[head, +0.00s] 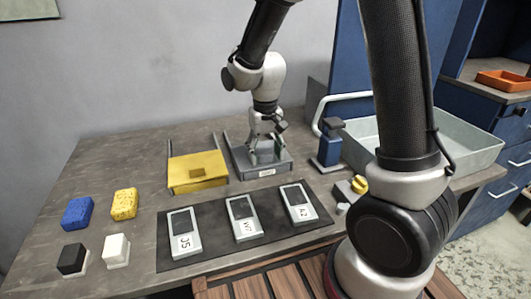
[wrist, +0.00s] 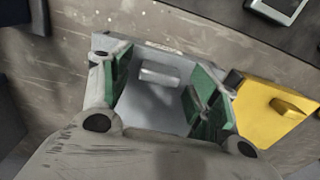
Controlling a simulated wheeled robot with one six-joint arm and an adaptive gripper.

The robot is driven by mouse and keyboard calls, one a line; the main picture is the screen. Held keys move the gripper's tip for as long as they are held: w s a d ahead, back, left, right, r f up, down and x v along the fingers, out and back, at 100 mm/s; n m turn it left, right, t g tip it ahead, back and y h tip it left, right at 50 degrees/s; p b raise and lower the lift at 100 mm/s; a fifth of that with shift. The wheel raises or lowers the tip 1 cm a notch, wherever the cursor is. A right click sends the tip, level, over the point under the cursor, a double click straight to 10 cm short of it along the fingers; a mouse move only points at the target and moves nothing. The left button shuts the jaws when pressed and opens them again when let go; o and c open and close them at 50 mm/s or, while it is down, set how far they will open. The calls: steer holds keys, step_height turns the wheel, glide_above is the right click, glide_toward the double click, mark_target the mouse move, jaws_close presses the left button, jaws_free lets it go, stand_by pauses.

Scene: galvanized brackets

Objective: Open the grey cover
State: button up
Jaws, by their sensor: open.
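The grey cover (head: 281,166) lies flat and looks closed on the table, between two thin upright rails, with a small label on its front edge. It also shows in the wrist view (wrist: 157,108), with a raised light grey handle (wrist: 160,76). My gripper (head: 265,155) points down over the cover. In the wrist view my gripper (wrist: 162,90) is open, its green-padded fingers on either side of the handle with clear gaps. I cannot tell whether the fingertips touch the cover.
A yellow cover (head: 197,182) with a knob stands close left of the grey one. A dark mat (head: 210,259) with several labelled devices lies in front. Sponges and blocks sit at left.

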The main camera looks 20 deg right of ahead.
steer(key=shift+f, duration=0.15)
jaws_close()
steer(key=w, duration=1.2)
steer(key=shift+w, duration=0.35)
jaws_free()
step_height(320, 180, up, 12)
